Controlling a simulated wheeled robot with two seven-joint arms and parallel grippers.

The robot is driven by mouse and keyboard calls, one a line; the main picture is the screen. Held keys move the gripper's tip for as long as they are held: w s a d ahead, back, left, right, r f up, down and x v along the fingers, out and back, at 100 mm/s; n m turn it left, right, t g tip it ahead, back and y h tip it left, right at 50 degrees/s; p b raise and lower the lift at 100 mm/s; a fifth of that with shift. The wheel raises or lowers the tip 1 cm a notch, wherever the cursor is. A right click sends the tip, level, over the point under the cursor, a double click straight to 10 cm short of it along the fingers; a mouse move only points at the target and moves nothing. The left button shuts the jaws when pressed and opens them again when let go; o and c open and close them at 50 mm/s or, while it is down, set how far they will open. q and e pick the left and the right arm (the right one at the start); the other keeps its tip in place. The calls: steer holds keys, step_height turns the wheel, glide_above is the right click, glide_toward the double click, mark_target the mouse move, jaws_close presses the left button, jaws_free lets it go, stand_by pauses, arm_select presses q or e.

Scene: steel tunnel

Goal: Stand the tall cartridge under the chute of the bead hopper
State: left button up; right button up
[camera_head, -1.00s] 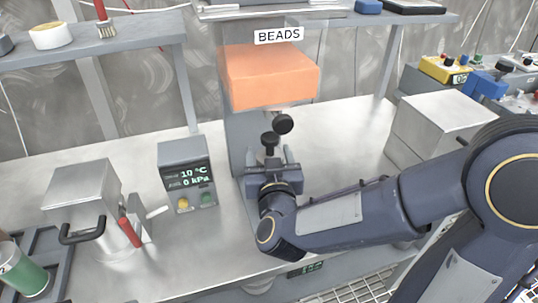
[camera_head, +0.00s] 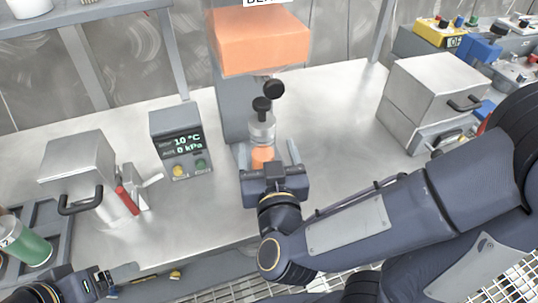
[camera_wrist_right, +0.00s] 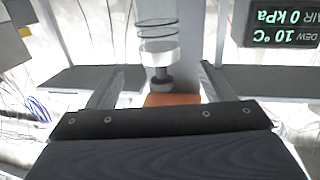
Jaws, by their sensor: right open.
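The bead hopper (camera_head: 262,42) is a clear box of orange beads on a grey column, with a black knob (camera_head: 273,88) below it. The tall cartridge (camera_head: 261,130), clear with a black top, stands upright in front of the column, below the hopper; orange shows low on it. I cannot tell whether it is exactly under the chute. My right gripper (camera_head: 269,158) is open, its fingers on either side of the cartridge's lower part, apparently apart from it. The upside-down right wrist view shows a clear cylinder (camera_wrist_right: 160,52) between the fingers. My left gripper (camera_head: 112,277) is at the lower left, partly cut off.
A display box (camera_head: 181,143) stands left of the column. Further left are a steel box with a handle (camera_head: 77,172) and a green cartridge (camera_head: 28,246) in a dark rack (camera_head: 60,240). A steel cabinet (camera_head: 435,95) stands at right. Bare bench (camera_head: 335,130) lies between column and cabinet.

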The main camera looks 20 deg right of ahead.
steer(key=s+d+f+g+y, duration=0.3)
steer(key=s+d+g, duration=0.1)
steer(key=s+g, duration=0.1)
steer(key=s+d+f+g+y, duration=0.3)
steer(key=s+g, duration=0.3)
steer(key=s, duration=0.2)
steer(key=shift+d+f+y, duration=0.3)
steer(key=shift+d+f, duration=0.35)
steer(key=shift+d, duration=0.1)
steer(key=shift+g, duration=0.3)
step_height(320, 180, up, 10)
steer(key=p, duration=1)
